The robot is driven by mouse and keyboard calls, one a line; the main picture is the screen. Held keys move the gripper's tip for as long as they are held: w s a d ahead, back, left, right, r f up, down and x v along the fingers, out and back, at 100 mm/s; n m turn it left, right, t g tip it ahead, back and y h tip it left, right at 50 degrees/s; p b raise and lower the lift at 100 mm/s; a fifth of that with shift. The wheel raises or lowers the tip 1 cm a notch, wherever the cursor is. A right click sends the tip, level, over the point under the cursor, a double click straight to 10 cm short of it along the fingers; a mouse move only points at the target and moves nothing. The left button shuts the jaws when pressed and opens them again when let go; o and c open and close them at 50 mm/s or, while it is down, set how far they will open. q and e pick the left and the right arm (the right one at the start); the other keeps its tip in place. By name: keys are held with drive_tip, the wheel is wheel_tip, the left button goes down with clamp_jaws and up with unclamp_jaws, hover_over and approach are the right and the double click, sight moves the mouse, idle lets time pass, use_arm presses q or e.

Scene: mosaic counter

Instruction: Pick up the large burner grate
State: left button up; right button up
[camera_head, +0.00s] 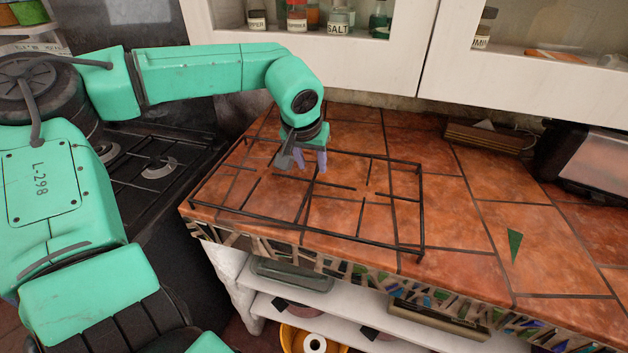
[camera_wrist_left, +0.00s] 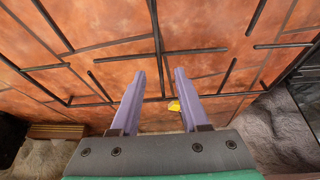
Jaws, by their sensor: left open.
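The large burner grate (camera_head: 328,186), a frame of thin black bars, lies on the orange tiled counter in the head view. Its bars also cross the left wrist view (camera_wrist_left: 195,51). My left gripper (camera_head: 311,167) points down over the back middle part of the grate. Its two purple fingers (camera_wrist_left: 170,70) are apart. In the left wrist view a grate bar runs in line with the gap between the fingertips. I cannot tell how far the tips are above the bars. My right gripper is not in view.
A black stove (camera_head: 145,165) stands left of the counter. White cabinets (camera_head: 400,65) with jars hang above the back. A dark toaster-like appliance (camera_head: 585,155) and a wooden box (camera_head: 487,136) stand at the back right. The tiles right of the grate are mostly clear.

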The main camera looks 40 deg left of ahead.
sight(315, 176)
use_arm(q)
drive_tip(key=x, duration=0.7)
drive_tip(key=shift+s+d+r, duration=0.1)
clamp_jaws()
drive_tip(key=shift+r, duration=0.1)
idle(0.9)
